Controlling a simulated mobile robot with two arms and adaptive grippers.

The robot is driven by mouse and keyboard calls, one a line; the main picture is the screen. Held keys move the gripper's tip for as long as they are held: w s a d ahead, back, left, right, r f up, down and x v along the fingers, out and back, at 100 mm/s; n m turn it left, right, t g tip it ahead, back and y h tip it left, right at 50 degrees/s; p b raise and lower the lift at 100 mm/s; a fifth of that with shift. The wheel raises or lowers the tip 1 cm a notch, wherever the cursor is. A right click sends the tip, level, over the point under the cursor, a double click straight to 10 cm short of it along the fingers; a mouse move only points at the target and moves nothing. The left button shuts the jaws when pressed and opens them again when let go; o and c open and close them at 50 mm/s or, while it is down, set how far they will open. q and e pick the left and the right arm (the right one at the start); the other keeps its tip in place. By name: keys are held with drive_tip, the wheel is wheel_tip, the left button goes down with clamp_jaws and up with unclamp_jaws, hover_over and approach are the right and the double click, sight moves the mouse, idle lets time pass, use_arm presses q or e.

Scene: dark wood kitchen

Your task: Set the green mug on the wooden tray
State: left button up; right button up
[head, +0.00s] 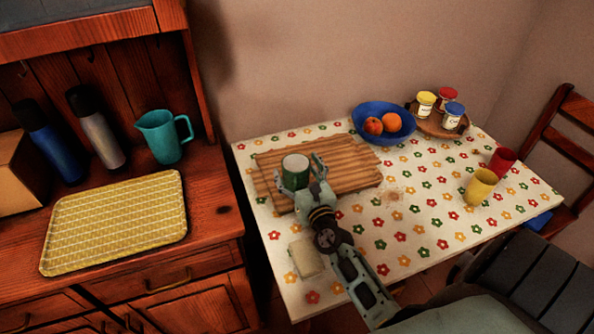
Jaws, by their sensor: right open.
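The green mug (294,174) has a pale inside and appears upright over the left part of the ribbed wooden tray (345,158), which lies on the flowered tablecloth. My right gripper (299,173) reaches in from the front, with one finger on each side of the mug. Its jaws are open around the mug; whether a finger touches it is hard to tell. The mug's lower part is partly hidden by the gripper, and its base seems to be on the tray. My left gripper is not in view.
A blue bowl of fruit (400,135) and a round board (430,127) with jars stand behind. Yellow (481,187) and red (502,161) cups stand at the right. A pale block (306,257) lies in front. A cabinet with a yellow patterned tray (115,220) is left.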

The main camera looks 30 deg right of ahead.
drive_tip(key=shift+r, duration=0.1)
drive_tip(key=shift+r, duration=0.15)
drive_tip(key=b+v, duration=0.1)
drive_tip(key=v, duration=1.1)
